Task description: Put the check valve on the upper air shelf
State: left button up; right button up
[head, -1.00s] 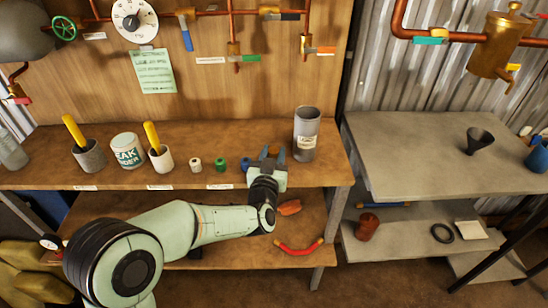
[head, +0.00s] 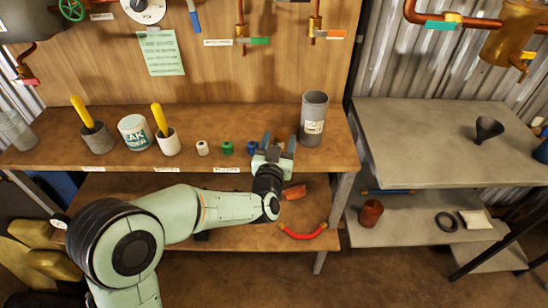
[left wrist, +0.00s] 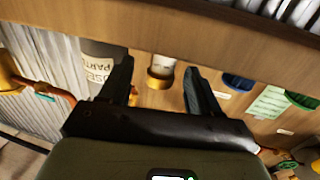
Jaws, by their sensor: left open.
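My left gripper (head: 278,144) is open at the right part of the upper wooden shelf (head: 330,162), between a small blue fitting (head: 252,147) and a grey cup (head: 313,118). In the left wrist view, which is upside down, a small pale cylinder with a brass-coloured ring (left wrist: 160,78) shows between the open fingers. It may be the check valve, but I cannot be sure. In the head view the gripper hides it. I cannot tell whether the fingers touch it. My right gripper is not in view.
A green fitting (head: 227,147) and a white one (head: 202,148) stand left of the blue fitting. A red hose (head: 303,233) and an orange part (head: 294,192) lie on the lower shelf. The grey table (head: 430,150) at right is mostly clear.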

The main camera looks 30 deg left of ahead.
pick_arm(q)
jog(key=p+v, duration=0.1)
jog(key=v, duration=0.9)
jog(key=s+d+f+g+h, duration=0.2)
jog(key=f+g, duration=0.1)
jog(key=f, duration=0.7)
jog(key=s+d+f+m+g+h, duration=0.1)
jog(key=d+f+g+h, duration=0.1)
jog(key=f, duration=0.7)
jog(key=s+d+f+g+h, duration=0.1)
jog(key=s+f+g, duration=0.15)
jog(key=f, duration=0.75)
jog(key=s+d+f+n+g+h, duration=0.1)
jog(key=s+d+f+g+h, duration=0.1)
jog(key=s+f, duration=0.6)
jog(key=s+d+f+g+h, duration=0.2)
jog(key=s+d+f+g, duration=0.2)
jog(key=s+f, duration=0.5)
jog(key=shift+s+d+n+g, duration=0.35)
jog(key=shift+s+g, duration=0.3)
jog(key=shift+g, duration=0.6)
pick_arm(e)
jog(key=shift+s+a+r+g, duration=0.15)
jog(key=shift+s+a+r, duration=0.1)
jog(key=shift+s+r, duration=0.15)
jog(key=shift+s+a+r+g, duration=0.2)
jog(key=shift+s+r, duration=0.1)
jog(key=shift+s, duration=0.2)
